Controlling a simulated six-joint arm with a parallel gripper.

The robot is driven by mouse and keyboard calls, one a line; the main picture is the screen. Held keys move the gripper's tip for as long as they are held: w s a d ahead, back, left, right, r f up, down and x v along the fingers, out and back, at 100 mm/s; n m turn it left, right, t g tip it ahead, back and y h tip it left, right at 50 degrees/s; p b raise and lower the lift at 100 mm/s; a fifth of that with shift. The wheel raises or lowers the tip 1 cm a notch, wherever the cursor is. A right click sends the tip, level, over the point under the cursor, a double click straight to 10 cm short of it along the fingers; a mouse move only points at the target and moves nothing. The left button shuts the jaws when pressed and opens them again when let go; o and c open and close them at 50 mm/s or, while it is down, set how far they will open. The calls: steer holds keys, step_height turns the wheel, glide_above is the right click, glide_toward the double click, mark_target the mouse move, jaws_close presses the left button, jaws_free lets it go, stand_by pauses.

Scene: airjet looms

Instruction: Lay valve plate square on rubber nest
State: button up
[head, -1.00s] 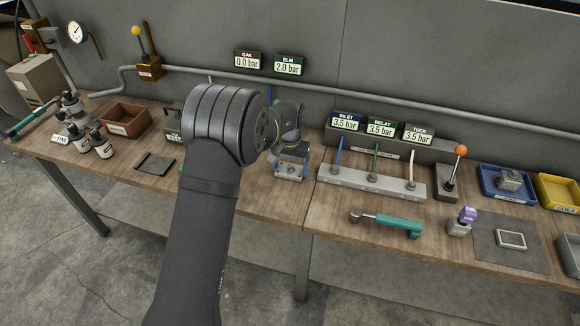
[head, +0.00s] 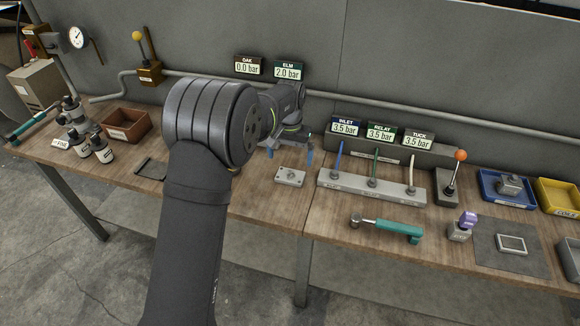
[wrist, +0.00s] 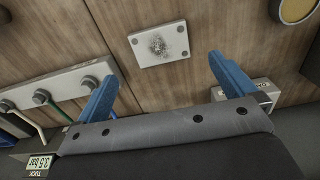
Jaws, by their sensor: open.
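The valve plate, a small light-grey square plate (head: 290,176) with corner holes, lies flat on the bare wooden bench. In the wrist view the plate (wrist: 159,46) shows a dark speckled patch at its centre. My gripper (head: 290,155) is open and empty behind and above the plate, its blue fingers wide apart. In the wrist view the plate lies beyond the fingertips (wrist: 162,70), clear of both. A dark low frame (head: 152,168), possibly the rubber nest, lies left of my arm and is partly hidden by it.
A grey manifold block (head: 371,189) with coloured tubes stands just right of the plate. A brown bin (head: 125,125) stands at left. A grey mat (head: 485,250) bears a light frame (head: 511,243) at right.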

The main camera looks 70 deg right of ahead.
step_height(320, 180, up, 4)
steer(key=shift+f, duration=0.1)
steer(key=shift+c, duration=0.4)
steer(key=shift+r, duration=0.3)
steer(key=c, duration=0.4)
steer(key=shift+o, duration=0.2)
steer(key=s+r+n+t, duration=0.4)
steer(key=s+n, duration=0.4)
steer(key=n, duration=1)
glide_toward(291, 176)
steer(key=f, duration=0.2)
steer(key=shift+w+a+f+t, duration=0.2)
steer(key=shift+w+f+t, duration=0.1)
steer(key=shift+w+f, duration=0.1)
steer(key=shift+d+x, duration=0.15)
steer(key=shift+x, duration=1.15)
steer(key=shift+d+x, duration=0.15)
steer(key=shift+x, duration=1.15)
